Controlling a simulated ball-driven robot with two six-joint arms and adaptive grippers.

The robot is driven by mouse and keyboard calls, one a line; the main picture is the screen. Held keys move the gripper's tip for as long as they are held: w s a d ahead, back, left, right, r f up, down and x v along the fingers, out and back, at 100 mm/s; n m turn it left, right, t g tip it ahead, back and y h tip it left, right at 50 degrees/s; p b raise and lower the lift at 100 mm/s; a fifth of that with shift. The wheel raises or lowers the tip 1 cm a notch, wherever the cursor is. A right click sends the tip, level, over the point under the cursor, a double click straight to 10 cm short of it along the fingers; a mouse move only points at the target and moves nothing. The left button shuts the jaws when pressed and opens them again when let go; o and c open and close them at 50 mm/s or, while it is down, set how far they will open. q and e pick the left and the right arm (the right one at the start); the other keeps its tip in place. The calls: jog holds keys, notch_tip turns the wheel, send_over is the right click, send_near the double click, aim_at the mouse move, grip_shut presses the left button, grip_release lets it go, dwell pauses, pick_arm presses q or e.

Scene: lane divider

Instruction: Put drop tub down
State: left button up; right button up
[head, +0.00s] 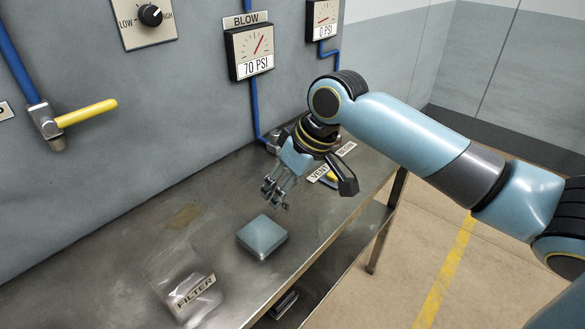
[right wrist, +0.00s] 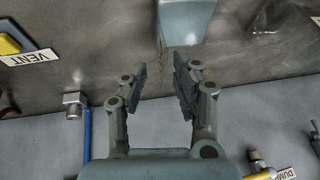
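A pale blue square tub (head: 262,237), which I take to be the drop tub, sits on the metal bench (head: 215,225). My right gripper (head: 274,193) is above the bench just behind the tub, with its fingers pointing down. In the right wrist view, the fingers (right wrist: 160,76) are apart with nothing between them. The tub (right wrist: 187,20) shows there beyond the fingertips, cut off by the top edge. It looks apart from the gripper. My left gripper is not in view.
A clear bin labelled FILTER (head: 192,288) stands at the bench's near left. VENT and BLEED labels (head: 318,172) lie behind the right gripper. A yellow-handled valve (head: 85,113) juts from the wall. Bare bench lies left of the tub; the bench's front edge is close on its right.

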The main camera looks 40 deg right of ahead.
jog(key=v, duration=0.9)
jog(key=shift+r, duration=0.2)
jog(key=shift+s, duration=0.15)
jog(key=s+a+f+h, duration=0.2)
jog(key=s+a+f, duration=0.1)
jog(key=s, duration=0.5)
jog(key=s+a+f+h, duration=0.1)
jog(key=s+a+f, duration=0.15)
jog(key=s, duration=0.45)
notch_tip(320, 180, down, 34)
jog(key=s+d+g+b, duration=0.2)
jog(key=b, duration=0.7)
jog(key=s+f+b, duration=0.4)
jog(key=s+f, duration=0.5)
jog(key=f, duration=0.4)
jog(key=s+d+f+g+b, duration=0.1)
jog(key=s+f+b, duration=0.3)
jog(key=s+f, duration=0.5)
notch_tip(320, 180, down, 4)
jog(key=shift+s+d+r+m, duration=0.15)
jog(key=shift+s+m, duration=0.1)
jog(key=shift+m, duration=0.15)
